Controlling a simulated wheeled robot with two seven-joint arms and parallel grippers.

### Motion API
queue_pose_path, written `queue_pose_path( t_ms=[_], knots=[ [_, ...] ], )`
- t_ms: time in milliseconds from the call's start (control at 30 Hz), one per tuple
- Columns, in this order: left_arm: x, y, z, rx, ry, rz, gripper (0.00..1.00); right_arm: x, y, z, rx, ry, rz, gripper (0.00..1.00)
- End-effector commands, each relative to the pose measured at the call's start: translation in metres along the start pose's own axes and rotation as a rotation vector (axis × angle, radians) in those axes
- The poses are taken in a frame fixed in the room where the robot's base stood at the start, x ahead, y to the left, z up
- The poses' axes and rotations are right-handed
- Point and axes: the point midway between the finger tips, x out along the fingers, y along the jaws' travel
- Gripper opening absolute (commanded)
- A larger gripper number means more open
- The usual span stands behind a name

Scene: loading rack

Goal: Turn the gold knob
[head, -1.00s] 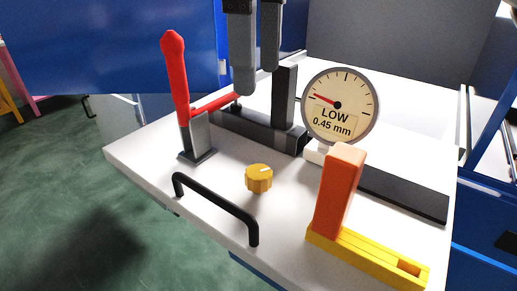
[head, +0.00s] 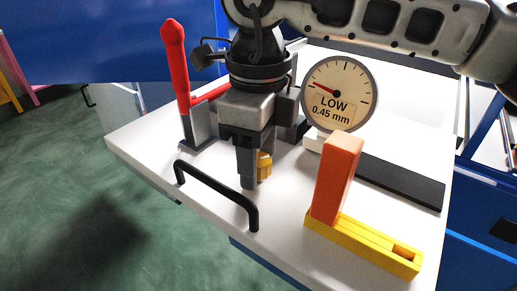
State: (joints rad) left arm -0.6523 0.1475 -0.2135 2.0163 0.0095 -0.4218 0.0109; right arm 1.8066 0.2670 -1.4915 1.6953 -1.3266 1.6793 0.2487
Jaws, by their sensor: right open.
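The gold knob (head: 265,167) sits on the white table top, mostly hidden behind the fingers of my right gripper (head: 253,178). The gripper points down, with its fingertips low at the knob's height. The near finger stands at the left front of the knob. The other finger is hidden, so I cannot tell whether the fingers touch the knob. The gripper is open. My left gripper is not in view.
A red lever (head: 176,68) stands behind left on a grey bracket. A black handle (head: 216,194) is at the front edge. Right are a dial gauge (head: 340,94) reading LOW 0.45 mm, an orange block (head: 337,178) and a yellow base (head: 365,246).

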Motion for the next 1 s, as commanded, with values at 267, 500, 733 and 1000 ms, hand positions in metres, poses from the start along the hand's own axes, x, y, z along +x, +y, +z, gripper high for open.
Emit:
queue_pose_path(
  t_ms=[267,500,733,1000],
  knots=[
    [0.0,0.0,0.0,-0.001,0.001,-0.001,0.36,0.0,0.0,0.0,0.0,0.0,0.0,0.16],
    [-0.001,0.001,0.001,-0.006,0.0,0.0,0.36,0.0,0.0,0.0,0.006,0.0,0.0,0.1],
    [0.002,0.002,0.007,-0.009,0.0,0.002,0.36,0.002,0.0,0.0,0.071,-0.001,-0.001,0.11],
    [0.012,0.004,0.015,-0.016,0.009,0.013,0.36,0.004,0.0,0.0,0.269,0.0,-0.002,0.11]
  ],
)
